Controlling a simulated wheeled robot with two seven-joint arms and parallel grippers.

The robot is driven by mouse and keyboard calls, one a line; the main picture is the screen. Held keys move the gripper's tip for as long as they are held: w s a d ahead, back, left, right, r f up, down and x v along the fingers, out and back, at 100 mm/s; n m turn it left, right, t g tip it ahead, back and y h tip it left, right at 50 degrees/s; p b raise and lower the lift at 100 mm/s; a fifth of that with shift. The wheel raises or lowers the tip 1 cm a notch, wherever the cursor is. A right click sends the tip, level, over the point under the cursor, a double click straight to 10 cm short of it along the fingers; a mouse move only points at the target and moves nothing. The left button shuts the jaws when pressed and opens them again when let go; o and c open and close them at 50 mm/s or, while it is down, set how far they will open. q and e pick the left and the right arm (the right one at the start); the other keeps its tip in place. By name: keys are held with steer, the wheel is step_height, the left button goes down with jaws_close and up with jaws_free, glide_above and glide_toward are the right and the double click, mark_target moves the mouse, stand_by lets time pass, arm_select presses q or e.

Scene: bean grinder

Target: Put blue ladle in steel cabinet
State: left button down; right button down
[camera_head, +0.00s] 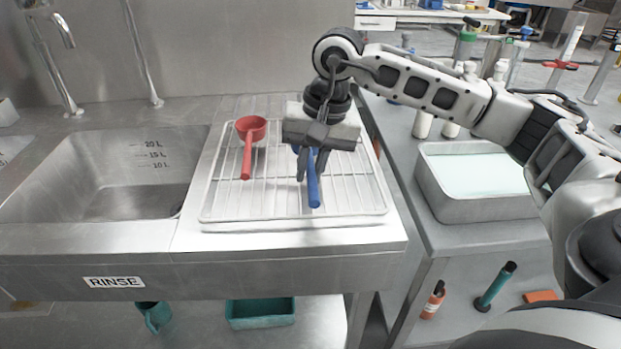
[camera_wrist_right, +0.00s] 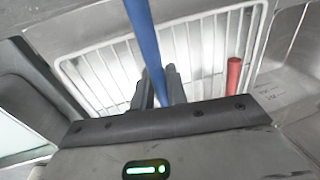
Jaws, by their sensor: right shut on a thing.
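The blue ladle (camera_head: 313,188) is over the white wire drying rack (camera_head: 354,211) beside the sink. Its handle points toward the front; its bowl is hidden behind my right gripper. My right gripper (camera_head: 313,177) is above the rack, pointing down, with its fingers shut on the blue handle. In the right wrist view the blue handle (camera_wrist_right: 145,40) passes between the two fingertips (camera_wrist_right: 160,75). I cannot tell whether the ladle still touches the rack. The steel cabinet cannot be made out for certain. My left gripper is not in view.
A red ladle (camera_head: 247,160) lies on the rack to the left of the blue one. A steel sink (camera_head: 110,185) is at left with a faucet (camera_head: 62,35). A steel tray (camera_head: 470,208) and white bottles (camera_head: 423,124) stand on the right counter. A teal bin (camera_head: 260,318) is below.

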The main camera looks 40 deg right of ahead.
steer(key=shift+f, duration=1.4)
steer(key=shift+f, duration=0.1)
steer(key=shift+f, duration=0.15)
steer(key=c, duration=1.4)
jaws_free()
